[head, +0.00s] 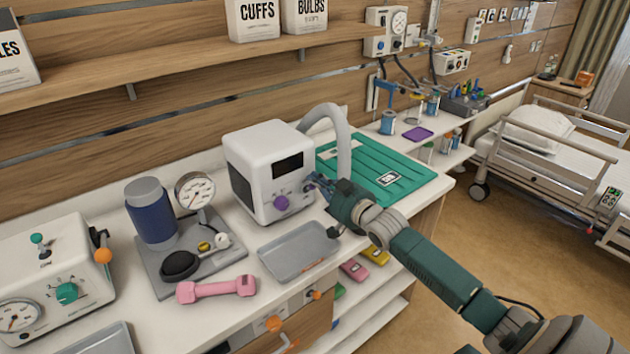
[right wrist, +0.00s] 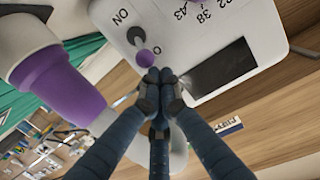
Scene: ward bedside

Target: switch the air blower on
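The air blower (head: 262,150) is a white box on the counter with a dark display, a purple dial (head: 281,203) and a grey hose (head: 343,140) arching from behind it. In the right wrist view, its front panel shows a toggle switch (right wrist: 146,58) with a purple tip, between the marks ON and O. The lever leans toward the O. My right gripper (head: 318,183) is at the right side of the blower's front. In the right wrist view its fingertips (right wrist: 160,78) are together and empty, just by the lever tip; contact is unclear. My left gripper is out of view.
A purple hose cuff (right wrist: 60,85) is close to the fingers. A grey tray (head: 300,252) and pink dumbbell (head: 216,288) lie in front of the blower. A gauge device (head: 195,190) stands left of it, a green mat (head: 385,170) lies right. A bed (head: 550,150) stands far right.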

